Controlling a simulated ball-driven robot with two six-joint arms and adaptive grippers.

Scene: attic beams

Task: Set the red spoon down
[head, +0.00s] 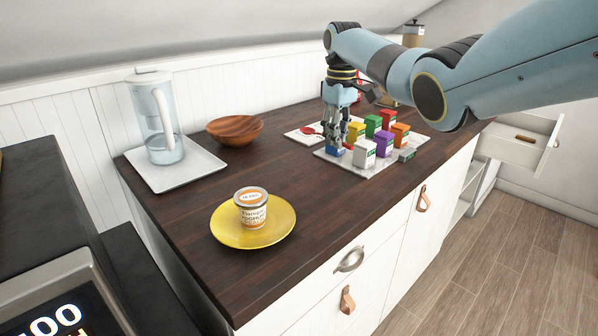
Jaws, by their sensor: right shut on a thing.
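The fingers hide the middle of the spoon. My right gripper (334,143) points down and is shut on the red spoon. I cannot tell whether the spoon touches the board. My left gripper is not in view.
A pale tray (378,164) with several small coloured boxes stands close to the right gripper. A wooden bowl (235,130), a water jug (158,120) on a white tray (187,173), and a yellow plate (225,232) with a yogurt tub (251,210) stand left. The counter's middle is clear.

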